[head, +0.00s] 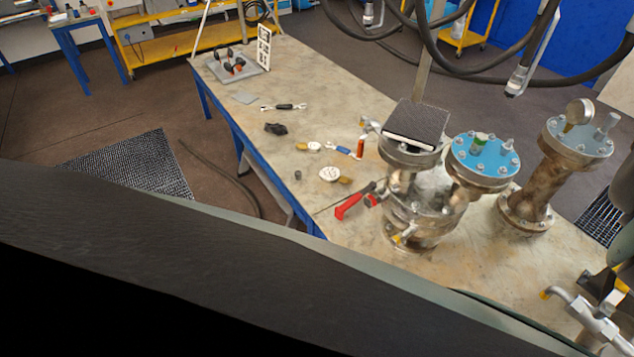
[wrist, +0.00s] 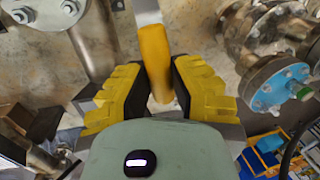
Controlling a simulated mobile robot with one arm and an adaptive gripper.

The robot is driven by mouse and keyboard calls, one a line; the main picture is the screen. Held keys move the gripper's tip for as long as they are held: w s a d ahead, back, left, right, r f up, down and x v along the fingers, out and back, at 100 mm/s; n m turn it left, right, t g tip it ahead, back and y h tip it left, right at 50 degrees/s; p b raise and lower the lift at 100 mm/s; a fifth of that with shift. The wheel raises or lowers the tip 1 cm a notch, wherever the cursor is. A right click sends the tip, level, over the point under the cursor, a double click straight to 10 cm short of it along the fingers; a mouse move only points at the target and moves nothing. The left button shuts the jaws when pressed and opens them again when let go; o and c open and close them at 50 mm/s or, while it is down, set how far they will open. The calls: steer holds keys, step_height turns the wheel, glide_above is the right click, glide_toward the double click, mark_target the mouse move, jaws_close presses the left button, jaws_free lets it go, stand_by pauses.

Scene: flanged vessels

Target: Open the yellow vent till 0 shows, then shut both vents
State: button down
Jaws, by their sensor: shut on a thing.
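In the wrist view, my gripper (wrist: 160,88) is shut on a yellow handle (wrist: 154,55), its black and yellow fingers pressed on either side. The blue flange (head: 485,154) with a green cap tops the middle vessel branch. I cannot tell which fitting is the other vent.
A dark plate (head: 416,122) lies on the left flange. Black hoses (head: 475,70) hang above the vessels.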

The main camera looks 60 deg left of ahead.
steer(key=shift+d+f+m+b, duration=0.1)
steer(key=shift+d+m+b, duration=0.35)
steer(key=shift+m, duration=0.25)
steer(key=shift+d, duration=0.1)
steer(key=c, duration=0.8)
jaws_free()
step_height(320, 180, up, 7)
steer(key=d, duration=0.1)
steer(key=shift+d+r, duration=0.2)
